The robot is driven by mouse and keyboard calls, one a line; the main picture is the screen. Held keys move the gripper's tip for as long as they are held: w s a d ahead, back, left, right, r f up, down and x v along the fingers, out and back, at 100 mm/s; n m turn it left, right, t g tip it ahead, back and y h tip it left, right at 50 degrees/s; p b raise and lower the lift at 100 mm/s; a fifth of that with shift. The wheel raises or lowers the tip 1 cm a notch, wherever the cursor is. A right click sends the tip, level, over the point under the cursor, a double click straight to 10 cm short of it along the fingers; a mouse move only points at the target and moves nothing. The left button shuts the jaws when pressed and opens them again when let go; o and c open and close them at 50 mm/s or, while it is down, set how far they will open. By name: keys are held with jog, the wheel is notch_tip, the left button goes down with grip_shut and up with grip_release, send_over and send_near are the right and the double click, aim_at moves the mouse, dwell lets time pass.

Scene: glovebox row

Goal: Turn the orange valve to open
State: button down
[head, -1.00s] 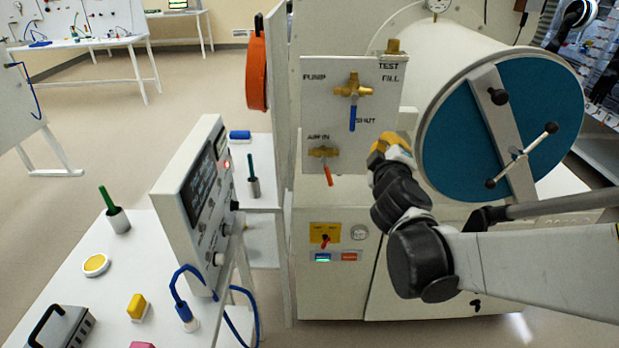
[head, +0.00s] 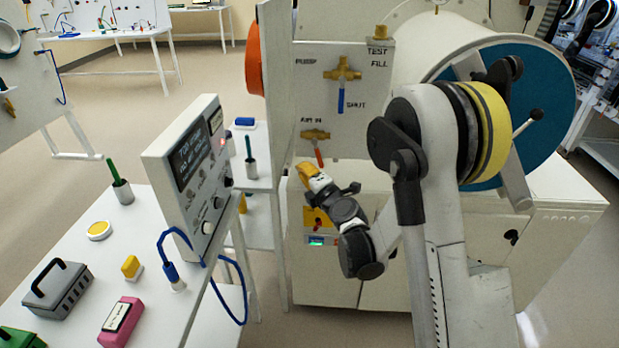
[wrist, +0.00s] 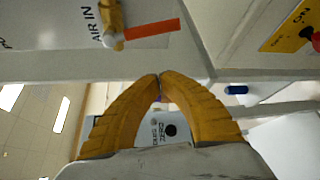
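The orange valve is a brass fitting marked AIR IN with an orange lever (head: 319,157) that hangs down, slightly tilted, at the lower left of the white panel. In the wrist view the orange lever (wrist: 153,29) is at the top, beyond the fingertips. My gripper (head: 304,169) has yellow fingers and is just below the lever, apart from it. In the wrist view my gripper (wrist: 160,78) has its fingertips together with nothing between them.
A brass valve with a blue lever (head: 341,100) is above, by SHUT. A yellow switch plate (head: 316,217) is below my gripper. The chamber's blue round door (head: 548,100) is at right. An instrument box (head: 190,170) stands on the bench at left.

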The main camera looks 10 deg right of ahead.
aim_at(318, 154)
jog(key=w+d, duration=0.1)
jog(key=w+d+b, duration=0.1)
jog(key=w+d, duration=0.1)
jog(key=shift+w+d+r+b, duration=0.1)
jog(key=shift+w+r+b, duration=0.05)
jog(key=shift+r+b, duration=0.2)
jog(key=shift+d, duration=0.15)
